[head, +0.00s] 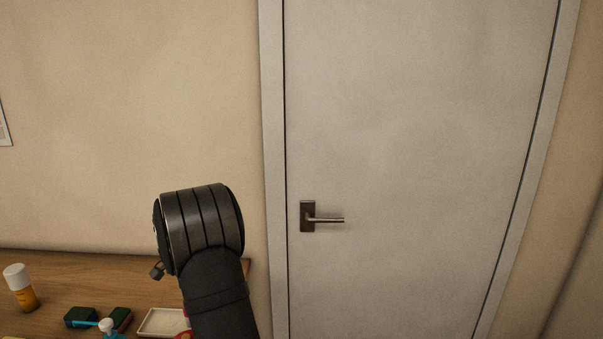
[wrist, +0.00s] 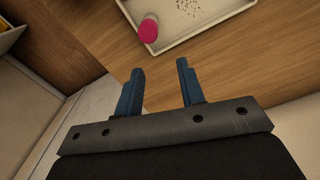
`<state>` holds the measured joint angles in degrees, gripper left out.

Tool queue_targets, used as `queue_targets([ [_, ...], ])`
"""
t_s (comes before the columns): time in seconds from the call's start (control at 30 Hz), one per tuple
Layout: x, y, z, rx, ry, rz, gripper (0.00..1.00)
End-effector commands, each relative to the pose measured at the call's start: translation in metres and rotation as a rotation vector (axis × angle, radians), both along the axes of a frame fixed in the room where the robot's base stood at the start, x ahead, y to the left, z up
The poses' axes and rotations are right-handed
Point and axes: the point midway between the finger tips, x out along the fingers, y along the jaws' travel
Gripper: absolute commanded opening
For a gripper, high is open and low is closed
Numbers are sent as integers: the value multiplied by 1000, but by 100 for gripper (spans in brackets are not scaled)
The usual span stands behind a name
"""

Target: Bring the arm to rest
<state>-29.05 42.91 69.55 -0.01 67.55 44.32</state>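My gripper (wrist: 159,77) shows in the wrist view with its two blue fingers apart and nothing between them. It is above the edge of a wooden surface, short of a white tray. In the head view my dark arm rises in front of the wall at the lower middle, and my gripper itself is not visible there.
A closed door (head: 410,170) stands right.

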Motion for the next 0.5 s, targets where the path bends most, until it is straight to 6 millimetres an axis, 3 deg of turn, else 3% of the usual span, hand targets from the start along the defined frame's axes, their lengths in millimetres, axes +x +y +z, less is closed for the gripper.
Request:
queue_targets([
  [0.5, 16, -101, -25, 0, 0, 105, 36],
])
